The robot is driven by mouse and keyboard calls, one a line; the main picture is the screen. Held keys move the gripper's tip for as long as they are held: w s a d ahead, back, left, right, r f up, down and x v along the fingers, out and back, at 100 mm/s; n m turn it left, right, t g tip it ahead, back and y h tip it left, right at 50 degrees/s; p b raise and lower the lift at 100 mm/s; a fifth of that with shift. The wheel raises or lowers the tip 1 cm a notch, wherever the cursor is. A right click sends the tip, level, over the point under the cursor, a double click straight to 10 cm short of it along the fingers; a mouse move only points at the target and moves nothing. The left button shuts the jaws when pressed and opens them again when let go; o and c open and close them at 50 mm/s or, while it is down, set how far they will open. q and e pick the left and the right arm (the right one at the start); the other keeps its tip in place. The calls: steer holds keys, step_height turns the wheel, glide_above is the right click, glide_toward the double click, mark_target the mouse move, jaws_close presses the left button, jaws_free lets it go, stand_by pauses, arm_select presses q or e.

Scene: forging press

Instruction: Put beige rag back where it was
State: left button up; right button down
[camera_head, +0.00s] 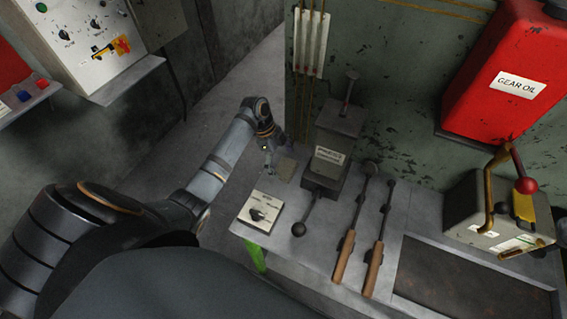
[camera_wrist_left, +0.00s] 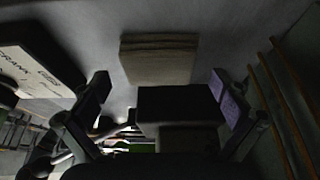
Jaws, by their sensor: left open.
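The beige rag (camera_head: 286,168) lies folded on the grey bench top (camera_head: 316,238), near its back left corner and left of a dark lever box. In the left wrist view the rag (camera_wrist_left: 158,62) shows as a flat folded stack, ahead of the fingers. My left gripper (camera_head: 268,143) is right by the rag in the head view. In the left wrist view its two fingers (camera_wrist_left: 162,92) stand wide apart with the rag between their lines; no grip on it shows. I cannot tell whether a finger touches it. My right gripper is not in view.
The dark lever box (camera_head: 338,140) stands close to the rag. A small switch box (camera_head: 261,211) sits at the front left. Two wooden-handled tools (camera_head: 345,255) lie on the bench. A red gear oil can (camera_head: 507,75) stands on the right. Pipes run up the back wall.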

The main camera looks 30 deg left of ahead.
arm_select(q)
steer(key=b+v, duration=0.2)
steer(key=v, duration=0.9)
steer(key=shift+r, duration=0.2)
